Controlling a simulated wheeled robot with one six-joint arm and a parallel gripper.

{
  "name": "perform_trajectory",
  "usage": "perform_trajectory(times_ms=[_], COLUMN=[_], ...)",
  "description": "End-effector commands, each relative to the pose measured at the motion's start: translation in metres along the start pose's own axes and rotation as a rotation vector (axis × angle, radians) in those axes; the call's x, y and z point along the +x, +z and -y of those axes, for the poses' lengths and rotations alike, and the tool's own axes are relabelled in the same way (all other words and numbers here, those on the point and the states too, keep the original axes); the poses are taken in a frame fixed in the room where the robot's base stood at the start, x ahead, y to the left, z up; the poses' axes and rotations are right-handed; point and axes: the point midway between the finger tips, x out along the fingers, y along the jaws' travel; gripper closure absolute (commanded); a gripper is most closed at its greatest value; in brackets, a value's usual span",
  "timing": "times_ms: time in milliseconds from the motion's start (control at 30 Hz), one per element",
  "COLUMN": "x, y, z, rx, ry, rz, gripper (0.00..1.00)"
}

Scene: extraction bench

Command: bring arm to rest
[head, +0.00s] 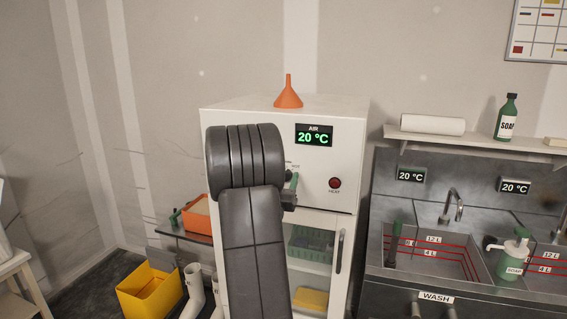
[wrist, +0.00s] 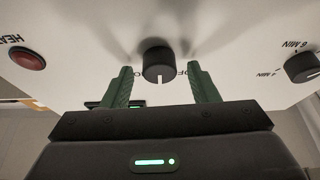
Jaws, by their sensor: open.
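My gripper (wrist: 158,88) is open in the wrist view, its two green fingers apart with nothing held between them. A black knob (wrist: 158,65) on the white cabinet front stands just beyond the fingertips, between them in the picture; I cannot tell if either finger touches it. In the head view my dark grey arm (head: 252,240) rises in front of the white cabinet (head: 345,190). There the gripper (head: 291,182) shows only partly at the cabinet's control panel, mostly hidden behind the arm.
A red heat button (head: 335,183) and a second knob (wrist: 303,68) are on the panel. An orange funnel (head: 288,94) stands on the cabinet. Sinks (head: 430,245) lie right, with a green soap pump (head: 514,255). A yellow bin (head: 148,290) is at lower left.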

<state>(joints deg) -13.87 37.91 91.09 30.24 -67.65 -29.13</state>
Motion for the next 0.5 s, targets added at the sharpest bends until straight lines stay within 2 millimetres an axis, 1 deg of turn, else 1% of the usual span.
perform_trajectory(times_ms=[33,333,400,500], x=[0.002,0.002,-0.017,-0.037], y=[-0.004,-0.004,0.004,0.004], z=[-0.001,-0.001,0.000,-0.001], rx=[-0.019,-0.124,-0.123,-0.122], ry=[-0.007,-0.050,-0.053,-0.053], rz=[0.003,0.003,0.001,0.000], gripper=[0.46,0.46,0.46,0.46])
